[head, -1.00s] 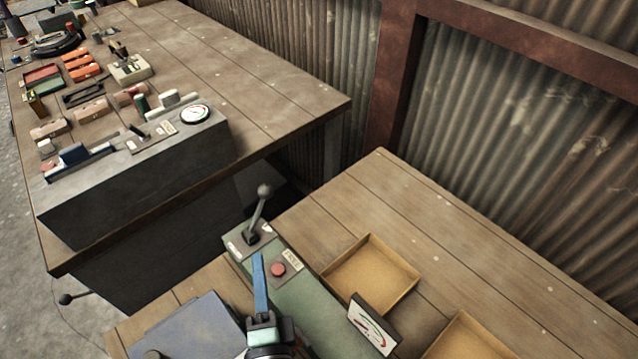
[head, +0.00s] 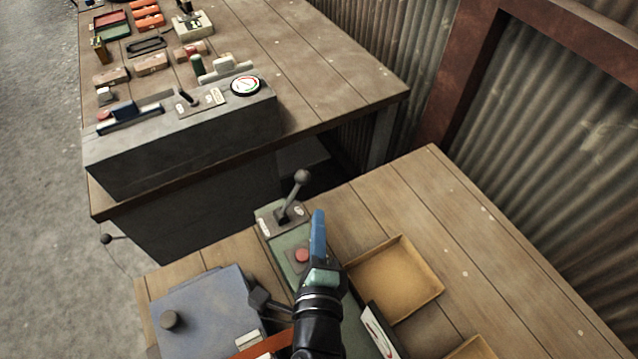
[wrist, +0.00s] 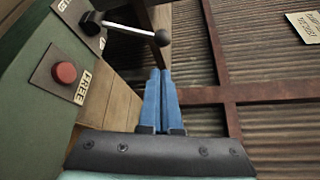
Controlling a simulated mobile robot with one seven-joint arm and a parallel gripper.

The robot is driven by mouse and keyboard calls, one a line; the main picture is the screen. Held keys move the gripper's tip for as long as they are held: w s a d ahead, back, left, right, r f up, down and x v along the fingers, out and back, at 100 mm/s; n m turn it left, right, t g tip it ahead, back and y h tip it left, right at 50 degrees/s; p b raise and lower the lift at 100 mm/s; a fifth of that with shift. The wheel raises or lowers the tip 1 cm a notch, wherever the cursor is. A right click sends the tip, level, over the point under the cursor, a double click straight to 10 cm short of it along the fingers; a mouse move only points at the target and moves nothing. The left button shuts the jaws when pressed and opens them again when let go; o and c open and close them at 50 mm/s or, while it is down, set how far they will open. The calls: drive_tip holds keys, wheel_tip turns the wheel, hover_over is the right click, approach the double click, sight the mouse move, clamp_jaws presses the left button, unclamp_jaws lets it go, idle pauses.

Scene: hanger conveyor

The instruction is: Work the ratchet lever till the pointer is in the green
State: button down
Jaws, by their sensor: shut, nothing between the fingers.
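The ratchet lever (head: 296,192) is a grey rod with a ball knob, rising from a plate at the far end of a green box (head: 270,232). It leans to the right in the head view. The lever also shows at the top of the wrist view (wrist: 135,30). A red button (head: 302,255) sits on the box, and its plate reads FREE in the wrist view. The gauge (head: 377,335) is partly hidden by my arm; I cannot read its pointer. My gripper (head: 319,213) has blue fingers, shut and empty, above the box's right side, apart from the lever knob.
A wooden tray (head: 440,292) lies right of the green box. A blue-grey case (head: 205,305) with a dark knob stands to its left. A second bench (head: 330,70) behind carries a grey console (head: 190,140) with another dial. Corrugated wall is on the right; bench boards there are bare.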

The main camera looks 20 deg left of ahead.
sight(294, 194)
drive_tip(key=x, duration=0.9)
drive_tip(key=shift+p, duration=0.45)
drive_tip(key=shift+s+a+r+n+p, duration=0.15)
drive_tip(key=shift+s+r+n+p, duration=0.05)
drive_tip(key=shift+s+n+p, duration=0.1)
